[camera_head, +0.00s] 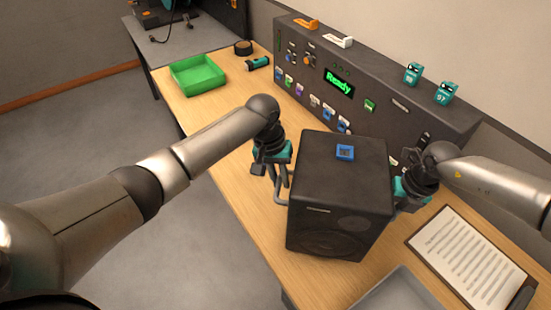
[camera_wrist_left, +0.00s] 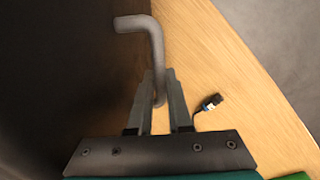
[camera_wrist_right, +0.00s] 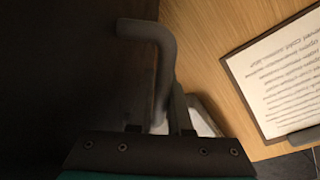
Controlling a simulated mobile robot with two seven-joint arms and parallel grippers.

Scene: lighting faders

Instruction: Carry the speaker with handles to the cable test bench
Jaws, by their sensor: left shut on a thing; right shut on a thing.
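The speaker (camera_head: 340,185) is a black box with round cones on its front face and a small blue square on top. It is between my two grippers, over the wooden bench (camera_head: 225,115); I cannot tell whether it touches the top. My left gripper (camera_head: 279,172) is shut on its left handle, a grey bent bar (camera_wrist_left: 152,50) in the left wrist view. My right gripper (camera_head: 400,190) is at the opposite side, shut on the other handle (camera_wrist_right: 158,50) in the right wrist view. The control panel (camera_head: 350,85) with a green "Ready" display stands behind.
A green tray (camera_head: 197,77), a black roll (camera_head: 243,47) and a teal torch (camera_head: 258,62) are at the far end. A clipboard (camera_head: 470,255) and a grey tray (camera_head: 400,294) lie at the near right. A connector (camera_wrist_left: 208,103) lies beside the speaker.

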